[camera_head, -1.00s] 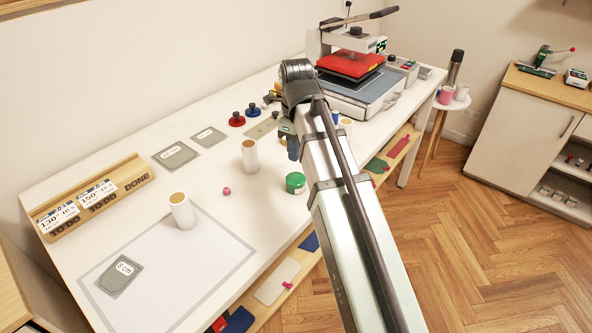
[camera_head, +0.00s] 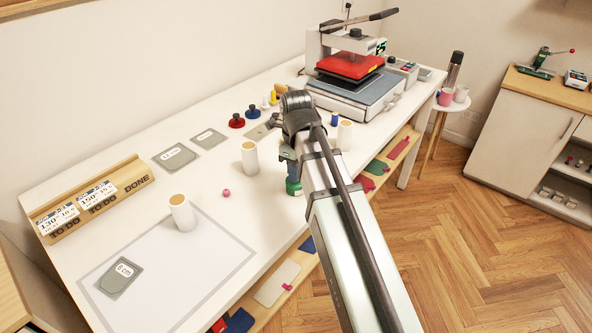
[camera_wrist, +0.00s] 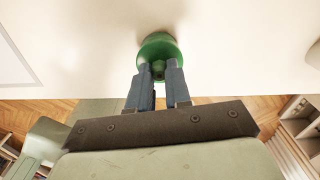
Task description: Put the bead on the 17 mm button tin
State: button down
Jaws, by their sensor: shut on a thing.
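A small pink bead (camera_head: 226,193) lies on the white table, left of my arm in the head view. A green round piece (camera_head: 294,187) stands near the table's front edge, partly hidden by my gripper (camera_head: 291,166). In the wrist view the green piece (camera_wrist: 158,47) has a small knob on its near side, and my gripper (camera_wrist: 159,72) is shut on that knob. The bead is not in the wrist view. I cannot tell which thing is the 17 mm button tin; no such label is readable.
White cylinders with tan tops (camera_head: 249,157) stand around the bead. Red (camera_head: 236,121) and blue (camera_head: 254,111) knobbed pieces stand behind. A heat press (camera_head: 350,80) fills the far end. Grey plates (camera_head: 174,157) and a wooden card rack (camera_head: 95,197) lie left. The table around the bead is clear.

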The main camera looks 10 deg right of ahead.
jog(key=shift+f, duration=0.15)
jog(key=c, duration=1.1)
grip_release()
jog(key=shift+o, duration=0.2)
notch_tip(320, 180, up, 12)
jog(key=shift+r, duration=0.2)
jog(key=shift+o, duration=0.3)
